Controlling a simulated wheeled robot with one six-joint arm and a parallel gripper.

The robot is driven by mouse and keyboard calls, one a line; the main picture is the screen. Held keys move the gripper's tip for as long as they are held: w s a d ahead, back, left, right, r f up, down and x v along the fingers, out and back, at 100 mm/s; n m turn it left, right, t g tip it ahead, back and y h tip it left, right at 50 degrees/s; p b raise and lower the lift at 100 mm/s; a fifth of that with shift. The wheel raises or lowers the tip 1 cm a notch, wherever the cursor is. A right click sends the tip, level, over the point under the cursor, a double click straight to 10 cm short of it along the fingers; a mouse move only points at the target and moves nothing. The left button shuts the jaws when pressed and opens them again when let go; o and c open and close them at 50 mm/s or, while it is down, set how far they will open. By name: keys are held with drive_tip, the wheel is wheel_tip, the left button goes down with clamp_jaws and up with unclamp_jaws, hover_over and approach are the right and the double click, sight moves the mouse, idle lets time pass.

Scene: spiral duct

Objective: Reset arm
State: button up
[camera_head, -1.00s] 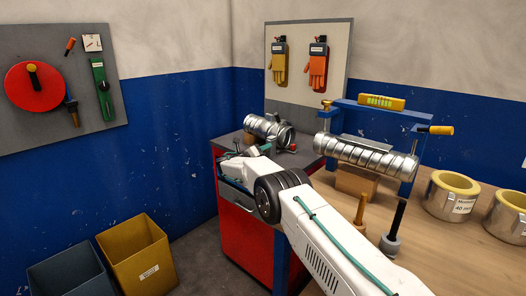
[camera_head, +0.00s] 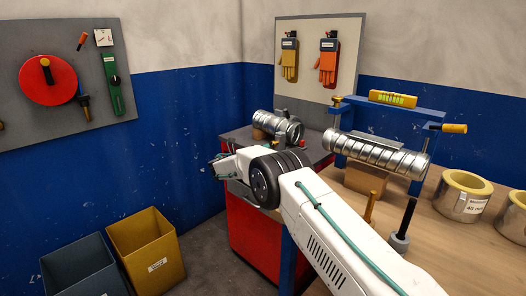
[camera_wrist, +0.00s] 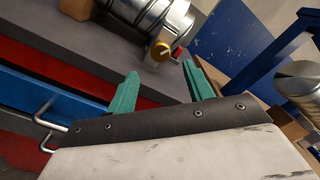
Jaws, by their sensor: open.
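My gripper shows in the wrist view (camera_wrist: 160,88) with its two green fingers apart and nothing between them. Beyond the fingers is a metal duct piece (camera_wrist: 145,20) with a brass-coloured knob, on the grey top of the red cabinet. In the head view this duct piece (camera_head: 278,126) lies on the cabinet (camera_head: 252,233). A spiral duct (camera_head: 372,154) lies at the blue frame on the wooden bench, apart from my arm.
The wooden bench (camera_head: 455,245) carries a blue frame (camera_head: 433,118) with a yellow level (camera_head: 392,98), a clamp (camera_head: 401,240) and pipe-insulation rings (camera_head: 462,194). Yellow (camera_head: 146,247) and dark (camera_head: 82,268) bins stand on the floor left. Tool boards hang on the walls.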

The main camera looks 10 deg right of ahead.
drive_tip(key=s+d+r+m+g+y, duration=0.1)
drive_tip(key=s+d+r+m+g, duration=0.2)
drive_tip(key=s+d+r+m, duration=0.4)
drive_tip(key=s+d+r+m+g+y, duration=0.1)
drive_tip(key=s+d+r+m+g, duration=0.3)
drive_tip(key=r, duration=0.5)
drive_tip(key=s+d+r+m+g+y, duration=0.15)
drive_tip(key=s+r+m, duration=0.25)
drive_tip(key=s, duration=0.6)
drive_tip(key=s+d+r+m+y, duration=0.2)
drive_tip(key=s+d+r+m, duration=0.1)
drive_tip(key=s, duration=0.7)
drive_tip(key=s+m+g+y, duration=0.1)
drive_tip(key=s+m+y, duration=0.55)
drive_tip(key=s, duration=1.55)
drive_tip(key=s+a+f+m+y, duration=0.1)
drive_tip(key=s+a+f+m, duration=0.1)
drive_tip(key=s, duration=0.4)
drive_tip(key=s+a+f+m, duration=0.1)
drive_tip(key=s+f+m, duration=0.2)
drive_tip(key=s, duration=0.3)
drive_tip(key=s+a+f+m+y, duration=0.1)
drive_tip(key=s+a+f+m, duration=0.1)
drive_tip(key=s+m, duration=0.2)
drive_tip(key=shift+s+a+f+y, duration=0.15)
drive_tip(key=shift+s+a+y, duration=0.2)
drive_tip(key=shift+s, duration=0.55)
drive_tip(key=shift+m, duration=0.25)
drive_tip(key=shift+c, duration=0.3)
